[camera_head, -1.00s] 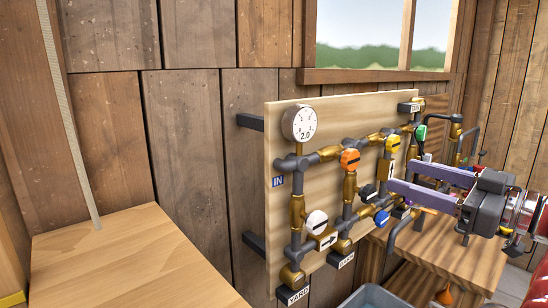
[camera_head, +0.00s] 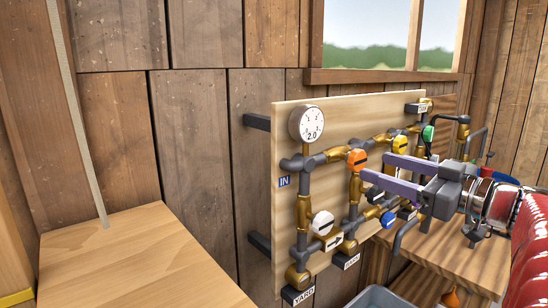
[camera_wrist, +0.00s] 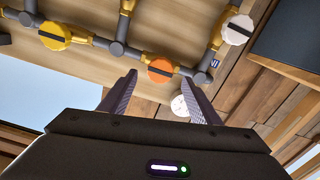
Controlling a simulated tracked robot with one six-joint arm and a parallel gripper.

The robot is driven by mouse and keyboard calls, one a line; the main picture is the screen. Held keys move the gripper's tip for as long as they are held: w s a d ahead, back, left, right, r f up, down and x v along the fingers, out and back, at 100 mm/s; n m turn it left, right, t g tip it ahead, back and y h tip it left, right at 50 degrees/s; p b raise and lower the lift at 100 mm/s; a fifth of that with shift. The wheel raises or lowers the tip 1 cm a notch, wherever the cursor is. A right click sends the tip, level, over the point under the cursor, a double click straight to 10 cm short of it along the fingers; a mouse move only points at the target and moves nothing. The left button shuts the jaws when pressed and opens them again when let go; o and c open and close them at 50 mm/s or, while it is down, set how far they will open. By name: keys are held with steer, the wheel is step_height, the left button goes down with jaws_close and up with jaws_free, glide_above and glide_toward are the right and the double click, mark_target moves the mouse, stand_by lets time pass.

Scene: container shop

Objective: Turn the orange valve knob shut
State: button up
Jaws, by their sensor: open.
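The orange valve knob (camera_head: 357,159) sits on the upper pipe of a wooden valve board, right of the pressure gauge, with a dark bar across its face. In the wrist view the orange knob (camera_wrist: 160,70) lies beyond the fingertips, near the line between them. My gripper (camera_head: 373,167) is open and empty, its two purple fingers pointing left towards the orange knob. The gripper also shows in the wrist view (camera_wrist: 162,82), with the fingers spread apart. From the head view I cannot tell whether a fingertip touches the knob; the wrist view shows no contact.
A yellow knob (camera_head: 399,145), a white knob (camera_head: 322,222) and a green knob (camera_head: 428,133) are on the same board. The gauge (camera_head: 307,124) reads about 2.0. A wooden bench top (camera_head: 140,262) at left is clear. A grey bin (camera_head: 377,298) stands below the board.

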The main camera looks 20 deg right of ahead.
mark_target(361, 161)
steer(key=shift+x, duration=3.4)
steer(key=shift+c, duration=0.4)
